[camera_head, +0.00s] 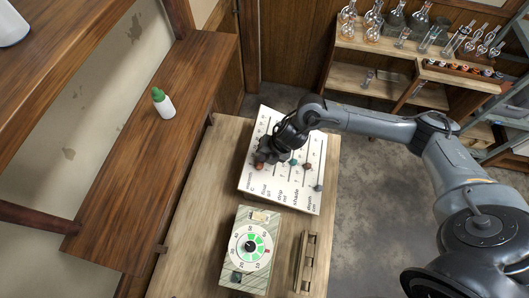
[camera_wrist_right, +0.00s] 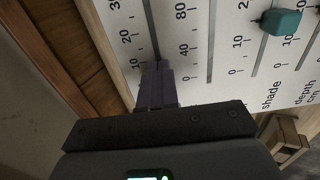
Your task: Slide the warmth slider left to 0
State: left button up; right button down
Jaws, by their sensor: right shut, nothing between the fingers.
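The white slider panel (camera_head: 305,198) lies on the wooden table, with several slots and printed scales; it also shows in the right wrist view (camera_wrist_right: 225,60). The warmth label appears to be at its lower left corner in the head view. A reddish-brown knob (camera_head: 260,166) sits near that corner, close beside my right gripper (camera_head: 262,157); I cannot tell whether they touch. In the right wrist view my right gripper (camera_wrist_right: 158,85) is shut and empty, its fingertips at a slot between scales. No warmth knob shows there. My left gripper is not in view.
A teal knob (camera_head: 293,162), a dark red knob (camera_head: 307,166) and a blue-grey knob (camera_head: 318,188) sit on other slots. A box with a green dial (camera_head: 250,246) and a wooden rack (camera_head: 306,262) stand below the panel.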

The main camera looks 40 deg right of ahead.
jog(key=shift+w+d+p+v, duration=0.1)
jog(key=shift+w+p+v, duration=0.1)
jog(key=shift+p+v, duration=0.75)
jog(key=shift+w+d+p+v, duration=0.15)
jog(key=shift+p+v, duration=0.65)
jog(key=shift+v, duration=0.25)
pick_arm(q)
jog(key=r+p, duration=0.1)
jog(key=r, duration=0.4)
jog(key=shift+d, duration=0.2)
pick_arm(e)
jog(key=shift+d+v, duration=0.2)
jog(key=shift+v, duration=0.85)
